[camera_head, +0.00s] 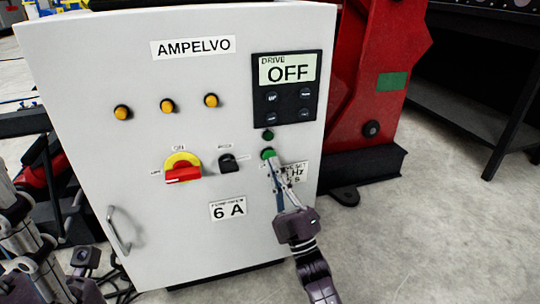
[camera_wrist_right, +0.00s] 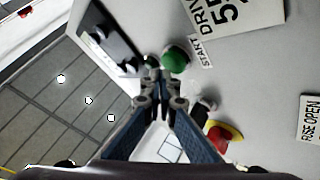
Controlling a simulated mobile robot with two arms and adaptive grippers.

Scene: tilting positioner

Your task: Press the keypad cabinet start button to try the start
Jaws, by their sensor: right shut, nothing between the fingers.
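The white keypad cabinet (camera_head: 140,90) stands in front of me. Its dark keypad (camera_head: 287,87) has a display reading OFF. The green start button (camera_head: 268,153) is below the keypad, under a darker green round part (camera_head: 268,135). In the right wrist view the start button (camera_wrist_right: 177,58) sits beside a START label (camera_wrist_right: 201,50). My right gripper (camera_head: 272,164) is shut and empty, its fingertips (camera_wrist_right: 160,88) just below the button in the head view. I cannot tell whether they touch it. My left arm (camera_head: 40,250) shows at the lower left; its finger state is unclear.
A red and yellow switch (camera_head: 183,168), a black selector knob (camera_head: 228,162) and several amber lamps (camera_head: 167,106) are on the cabinet front. A handle (camera_head: 118,230) is at its lower left. A red machine frame (camera_head: 375,75) stands behind right. Floor at the right is clear.

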